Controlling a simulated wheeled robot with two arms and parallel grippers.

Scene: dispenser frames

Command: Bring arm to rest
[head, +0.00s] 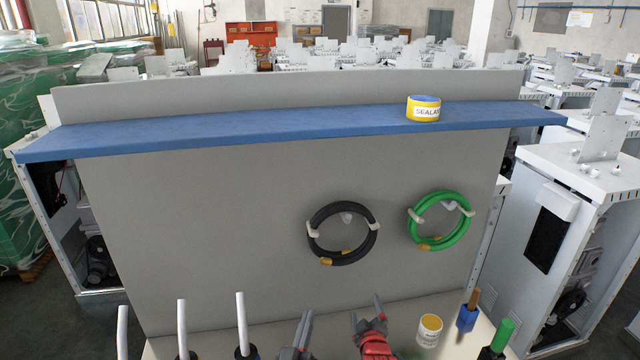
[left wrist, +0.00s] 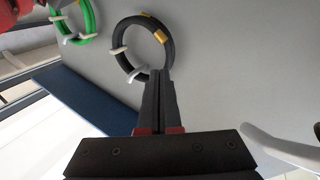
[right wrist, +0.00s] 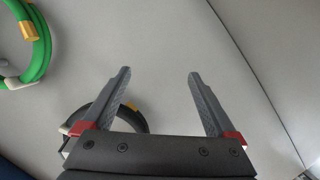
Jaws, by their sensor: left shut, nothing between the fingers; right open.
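My left gripper (head: 302,330) is low in the middle of the head view, in front of the grey panel. Its fingers are shut together with nothing between them, as the left wrist view (left wrist: 157,100) shows. My right gripper (head: 367,308) is just to its right in the head view. Its fingers stand apart and empty in the right wrist view (right wrist: 160,95). Both grippers are below the hanging hoses and apart from them in the head view.
A black hose coil (head: 314,243) and a green hose coil (head: 463,232) hang on the grey panel (head: 200,220). A yellow sealant roll (head: 424,110) sits on the blue shelf (head: 250,129). A yellow cup (head: 429,331), blue and green handled tools and several white rods stand low in front.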

